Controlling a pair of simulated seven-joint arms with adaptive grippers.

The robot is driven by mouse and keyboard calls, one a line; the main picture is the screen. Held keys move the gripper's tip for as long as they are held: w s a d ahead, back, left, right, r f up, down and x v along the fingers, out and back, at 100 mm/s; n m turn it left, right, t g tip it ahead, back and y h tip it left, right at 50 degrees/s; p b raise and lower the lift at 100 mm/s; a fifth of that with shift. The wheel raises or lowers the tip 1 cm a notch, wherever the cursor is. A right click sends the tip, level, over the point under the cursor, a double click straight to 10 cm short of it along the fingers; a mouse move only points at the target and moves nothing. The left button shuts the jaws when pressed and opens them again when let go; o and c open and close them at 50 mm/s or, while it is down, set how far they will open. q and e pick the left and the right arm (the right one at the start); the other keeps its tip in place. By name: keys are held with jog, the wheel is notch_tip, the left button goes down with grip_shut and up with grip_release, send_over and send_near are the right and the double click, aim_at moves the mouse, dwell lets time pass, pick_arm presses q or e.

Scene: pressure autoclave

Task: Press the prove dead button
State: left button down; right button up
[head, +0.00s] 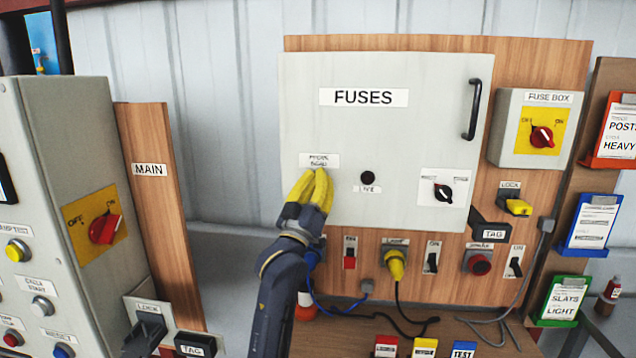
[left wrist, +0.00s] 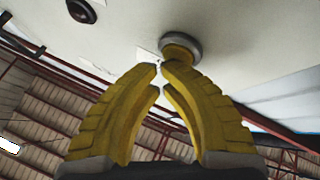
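The white fuses panel door (head: 420,140) carries a small label (head: 319,160) that appears to read "PROVE DEAD". My left gripper (head: 318,176) is just below that label, in front of the door, and hides the button in the head view. In the left wrist view a round yellowish button (left wrist: 178,50) in a grey metal ring sits on the door, right at my left fingertips (left wrist: 161,68). The yellow fingers meet at or almost at their tips, with nothing between them. I cannot tell whether they touch the button. My right gripper is not in view.
A dark round live lamp (head: 368,178) and a black rotary switch (head: 443,192) are on the same door. A black door handle (head: 472,108) sticks out at the right. Switches and a yellow plug (head: 396,262) line the board below. The main cabinet (head: 70,150) stands at the left.

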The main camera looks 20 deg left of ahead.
pick_arm(q)
jog(key=shift+s, duration=0.2)
jog(key=shift+s+d, duration=0.15)
jog(key=shift+s, duration=0.55)
jog(key=shift+s, duration=0.15)
jog(key=shift+s+d, duration=0.2)
jog(key=shift+s, duration=1)
jog(key=shift+s+d, duration=0.15)
jog(key=shift+s, duration=1)
